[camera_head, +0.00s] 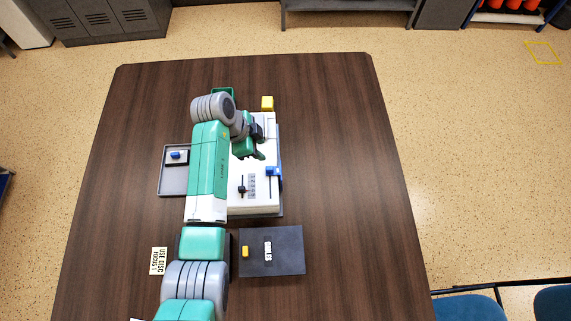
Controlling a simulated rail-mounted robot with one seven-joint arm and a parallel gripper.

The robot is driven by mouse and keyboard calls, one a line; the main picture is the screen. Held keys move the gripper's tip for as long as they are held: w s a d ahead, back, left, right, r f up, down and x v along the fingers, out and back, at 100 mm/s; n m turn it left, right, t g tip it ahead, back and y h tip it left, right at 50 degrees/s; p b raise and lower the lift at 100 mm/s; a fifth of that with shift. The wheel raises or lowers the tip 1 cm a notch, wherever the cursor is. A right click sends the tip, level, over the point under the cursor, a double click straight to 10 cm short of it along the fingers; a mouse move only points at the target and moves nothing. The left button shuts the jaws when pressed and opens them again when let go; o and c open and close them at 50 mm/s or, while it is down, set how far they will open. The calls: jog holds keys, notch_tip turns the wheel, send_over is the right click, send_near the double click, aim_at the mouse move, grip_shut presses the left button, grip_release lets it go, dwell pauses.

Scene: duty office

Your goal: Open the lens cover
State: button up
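A white device (262,200) stands on the table right of my arm, with a blue part (272,171) on its right edge and a black slider-like part (242,188) near its front. I cannot tell which part is the lens cover; my arm hides the device's left side. My gripper (259,155) is small and dark in this view, over the back half of the device. Its fingers are too small and too overlapped to tell whether they are open, shut or touching anything.
A grey tray (173,188) with a blue-knobbed dark block (176,156) lies left of my arm. A dark panel (285,258) with a yellow knob (245,252) lies in front. The table's right side is clear.

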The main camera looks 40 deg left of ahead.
aim_at(269, 168)
jog(key=shift+m+g+h, duration=0.3)
jog(key=shift+g+h, duration=0.1)
jog(key=x, duration=0.3)
jog(key=s+b+x, duration=0.1)
jog(key=x, duration=0.2)
jog(key=s+x, duration=0.1)
jog(key=x, duration=0.3)
jog(key=shift+a+f, duration=0.3)
jog(key=shift+s, duration=0.1)
grip_shut()
